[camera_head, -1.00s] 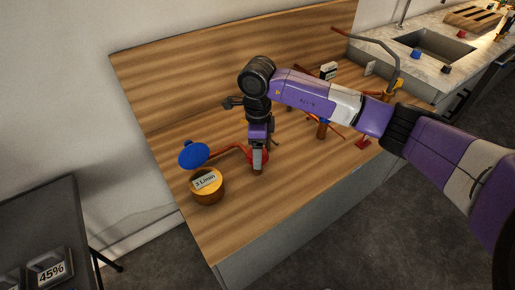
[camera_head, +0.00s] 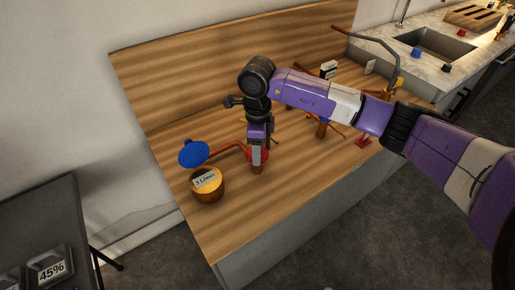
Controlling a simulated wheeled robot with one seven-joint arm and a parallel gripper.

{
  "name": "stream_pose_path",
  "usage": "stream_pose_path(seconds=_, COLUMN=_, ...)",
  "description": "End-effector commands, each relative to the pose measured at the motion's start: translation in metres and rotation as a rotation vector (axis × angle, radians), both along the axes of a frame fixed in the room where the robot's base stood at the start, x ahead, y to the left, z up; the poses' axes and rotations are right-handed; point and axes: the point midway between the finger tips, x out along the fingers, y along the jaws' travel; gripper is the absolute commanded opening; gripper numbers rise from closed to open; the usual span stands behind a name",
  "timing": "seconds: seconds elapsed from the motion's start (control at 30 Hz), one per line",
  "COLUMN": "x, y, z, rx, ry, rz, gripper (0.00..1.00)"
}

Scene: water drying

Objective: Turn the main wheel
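A red wheel (camera_head: 265,155) shows in part behind my gripper, on the pipework over the wooden counter. My gripper (camera_head: 257,165) points down at the wheel from above. Its fingers overlap the wheel in this view and hide much of it. I cannot tell whether the fingers are closed on the wheel or only beside it. A copper pipe (camera_head: 228,149) runs left from the wheel to a blue round part (camera_head: 194,153).
More pipes, a white display (camera_head: 328,69) and a small red part (camera_head: 363,141) lie behind and right of my arm. The wooden counter front (camera_head: 235,220) is clear.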

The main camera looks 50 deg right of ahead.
Motion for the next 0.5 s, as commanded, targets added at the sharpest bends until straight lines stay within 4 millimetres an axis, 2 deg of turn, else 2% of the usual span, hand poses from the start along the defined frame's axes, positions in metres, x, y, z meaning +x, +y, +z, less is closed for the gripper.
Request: stream_pose_path(seconds=0.5, x=0.0004, y=-0.0001, z=0.0005, rx=-0.001, ry=0.0, rz=-0.418, gripper=0.16)
